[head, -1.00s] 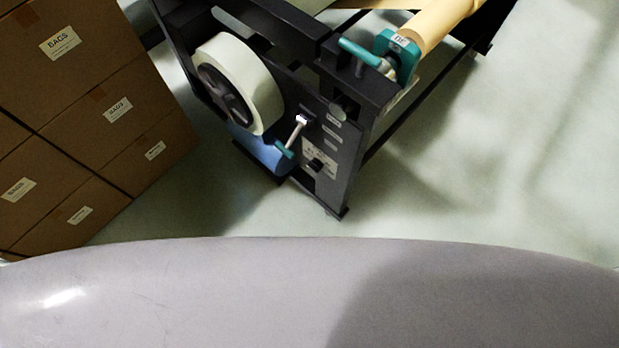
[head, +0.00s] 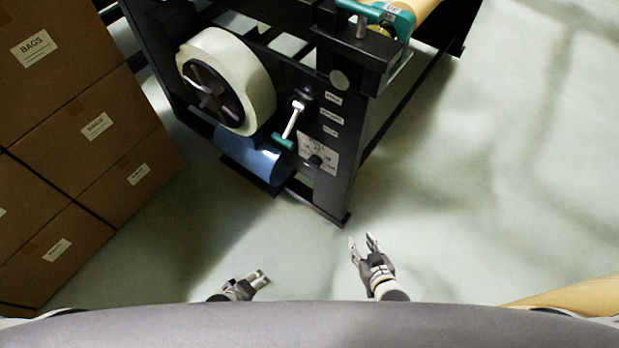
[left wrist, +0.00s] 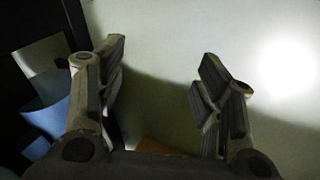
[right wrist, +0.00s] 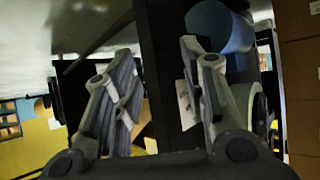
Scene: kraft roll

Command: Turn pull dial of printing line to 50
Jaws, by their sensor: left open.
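The printing line (head: 335,185) is a dark frame at the upper middle of the head view. On its front panel is a white scale plate (head: 323,147) with a small black dial (head: 313,161). The dial's setting is too small to read. My left gripper (head: 263,277) is open and empty, low in front of the machine, left of and nearer than the dial. In the left wrist view its fingers (left wrist: 158,68) stand apart with floor between them. My right gripper (head: 362,243) is open and empty, below and right of the panel. Its fingers (right wrist: 158,65) also stand apart in the right wrist view.
A teal-ended crank handle (head: 292,122) sticks out of the panel above left of the dial. A cream roll (head: 250,85) and a blue roll (head: 250,160) are left of it. Stacked cartons (head: 90,130) stand at the left.

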